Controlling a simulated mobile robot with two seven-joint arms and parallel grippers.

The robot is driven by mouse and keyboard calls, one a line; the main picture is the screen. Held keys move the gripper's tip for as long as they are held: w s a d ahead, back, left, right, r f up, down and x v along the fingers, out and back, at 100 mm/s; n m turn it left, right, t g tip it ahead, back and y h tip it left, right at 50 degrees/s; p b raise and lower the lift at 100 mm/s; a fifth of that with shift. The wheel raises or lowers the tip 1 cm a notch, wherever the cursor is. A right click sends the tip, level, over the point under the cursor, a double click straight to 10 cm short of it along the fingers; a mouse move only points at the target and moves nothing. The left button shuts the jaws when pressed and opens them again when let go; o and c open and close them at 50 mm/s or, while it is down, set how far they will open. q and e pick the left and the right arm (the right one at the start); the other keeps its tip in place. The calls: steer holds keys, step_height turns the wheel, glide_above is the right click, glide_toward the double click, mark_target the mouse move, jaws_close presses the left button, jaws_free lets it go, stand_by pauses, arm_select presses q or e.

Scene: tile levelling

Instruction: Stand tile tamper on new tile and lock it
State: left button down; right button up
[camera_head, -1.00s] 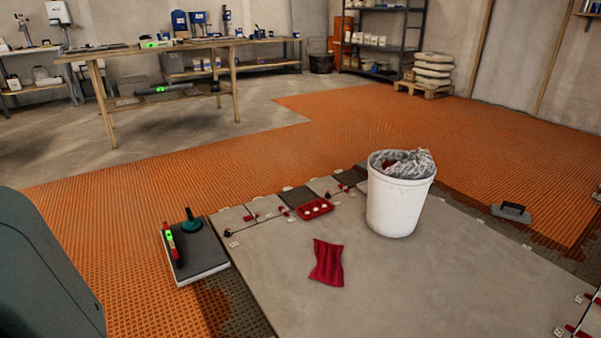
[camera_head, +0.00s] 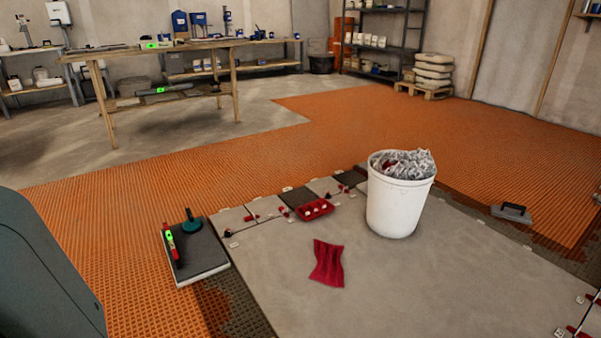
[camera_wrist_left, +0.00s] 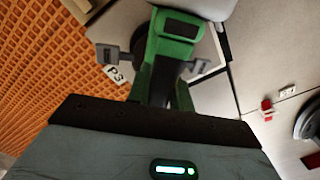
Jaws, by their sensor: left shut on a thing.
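In the left wrist view my left gripper (camera_wrist_left: 158,62) is shut on a green and black tool, which I take to be the tile tamper (camera_wrist_left: 181,28). Its foot and any lock are hidden, so I cannot tell whether it touches a tile. Pale grey tile surface (camera_wrist_left: 262,60) shows right of it, and a label marked P3 (camera_wrist_left: 115,74) lies on its left. The head view shows neither the tamper nor my grippers. I cannot tell which tile is the new one.
A dark-topped slab (camera_head: 205,259) carries a teal-handled tool (camera_head: 192,224) and a red level (camera_head: 171,243). A white bucket (camera_head: 394,207), red tray (camera_head: 315,210) and red cloth (camera_head: 327,263) are on the grey tiles. Orange matting (camera_head: 150,190) surrounds them. A trowel (camera_head: 511,212) lies right.

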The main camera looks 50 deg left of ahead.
arm_select(q)
steer(key=shift+w+f, duration=0.1)
steer(key=shift+f, duration=0.05)
stand_by(0.7)
steer(key=shift+f, duration=0.15)
steer(key=shift+f+b, duration=0.1)
steer(key=shift+b, duration=0.2)
steer(key=c, duration=1.2)
jaws_free()
steer(key=shift+o, duration=0.2)
